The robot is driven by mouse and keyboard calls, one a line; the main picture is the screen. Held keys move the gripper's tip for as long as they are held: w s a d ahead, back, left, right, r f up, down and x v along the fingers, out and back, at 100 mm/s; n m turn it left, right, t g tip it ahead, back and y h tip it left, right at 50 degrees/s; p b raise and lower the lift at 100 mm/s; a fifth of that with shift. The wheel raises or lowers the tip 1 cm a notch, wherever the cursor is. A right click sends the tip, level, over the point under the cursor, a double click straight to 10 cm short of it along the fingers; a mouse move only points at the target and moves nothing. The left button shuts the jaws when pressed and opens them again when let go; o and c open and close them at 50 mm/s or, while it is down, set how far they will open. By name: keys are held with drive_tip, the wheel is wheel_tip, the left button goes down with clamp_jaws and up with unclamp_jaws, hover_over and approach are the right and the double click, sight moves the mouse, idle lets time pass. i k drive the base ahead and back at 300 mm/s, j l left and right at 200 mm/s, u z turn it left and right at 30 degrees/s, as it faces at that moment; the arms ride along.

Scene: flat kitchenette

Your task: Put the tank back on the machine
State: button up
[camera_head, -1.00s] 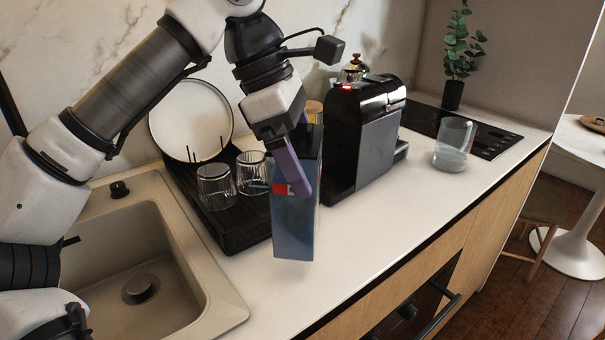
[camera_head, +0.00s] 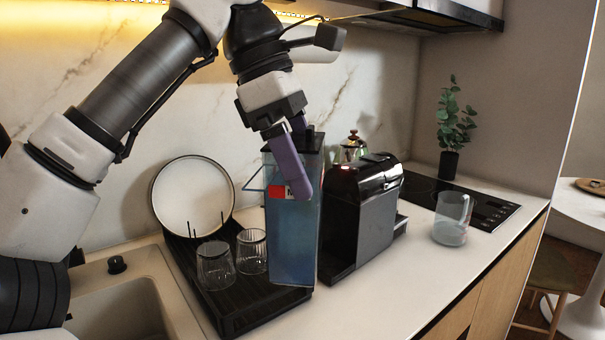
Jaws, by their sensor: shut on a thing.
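The tank (camera_head: 297,240) is a tall, clear bluish box with a dark lid and a red label. My gripper (camera_head: 297,185) is shut on its upper part, with a purple finger across the near side. The tank is upright, just left of the machine (camera_head: 362,215), and overlaps the drying rack's right edge in this view. The machine is a black and grey coffee maker on the counter. I cannot tell whether the tank's base touches anything, or see the machine's tank seat behind it.
A black drying rack (camera_head: 235,312) holds a white plate (camera_head: 192,197) and two glasses (camera_head: 215,265). A sink (camera_head: 110,310) lies to the left. A glass jug (camera_head: 451,220) stands right of the machine, near the hob (camera_head: 487,212). The front counter (camera_head: 400,285) is clear.

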sight(325, 263)
drive_tip(key=k+l, duration=0.8)
